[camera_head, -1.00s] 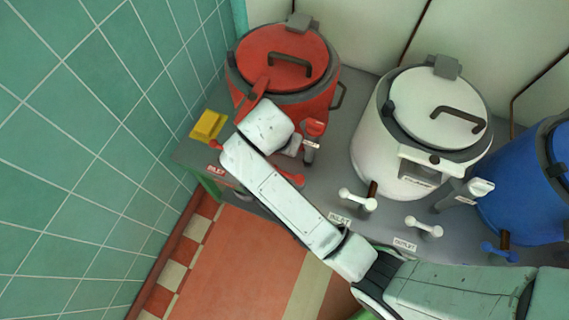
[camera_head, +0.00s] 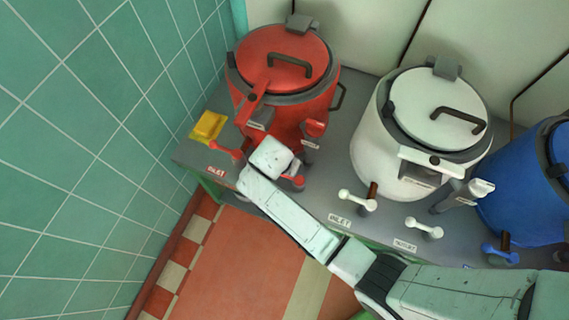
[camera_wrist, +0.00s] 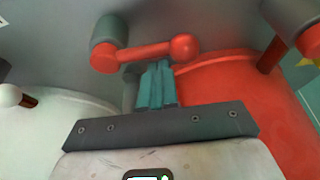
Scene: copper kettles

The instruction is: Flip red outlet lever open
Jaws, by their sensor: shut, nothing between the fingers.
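The red kettle (camera_head: 318,92) stands at the back left of the grey counter, lid closed. At its front are two red levers. The right lever (camera_head: 294,180), apparently the outlet one, is partly hidden by my wrist. In the wrist view a red lever (camera_wrist: 145,53) with a ball end lies across the picture on a grey pivot. My gripper (camera_wrist: 157,72) is shut and empty, its teal fingertips close by the lever's bar. I cannot tell whether they touch. In the head view my wrist hides the fingers.
A white kettle (camera_head: 370,140) with white levers and a blue kettle (camera_head: 510,200) stand to the right. A green tiled wall (camera_head: 90,150) is close on the left.

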